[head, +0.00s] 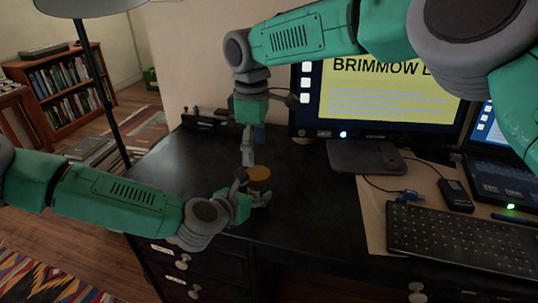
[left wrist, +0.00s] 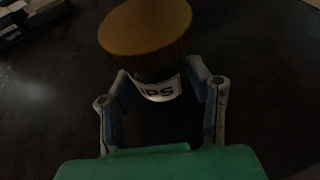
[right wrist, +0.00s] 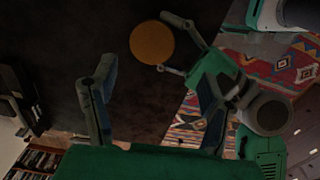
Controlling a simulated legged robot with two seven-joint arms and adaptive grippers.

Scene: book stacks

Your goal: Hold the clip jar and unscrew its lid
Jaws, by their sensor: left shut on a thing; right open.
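The clip jar (left wrist: 162,91) stands on the dark desk, with a white label ending in "IPS" showing in the left wrist view. Its round brown-orange lid (head: 259,173) is on top; it also shows from above in the right wrist view (right wrist: 152,42). My left gripper (left wrist: 158,80) is shut on the jar body below the lid, one finger on each side. My right gripper (head: 247,160) points down just left of and above the lid in the head view. In the right wrist view its fingers are apart and empty, with the lid beyond them.
A monitor (head: 380,95) stands at the back, its base (head: 365,156) right of the jar. A keyboard (head: 460,238), a small black box (head: 456,195) and a laptop (head: 500,180) are further right. A dark object (head: 205,120) lies at the back left. The desk around the jar is clear.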

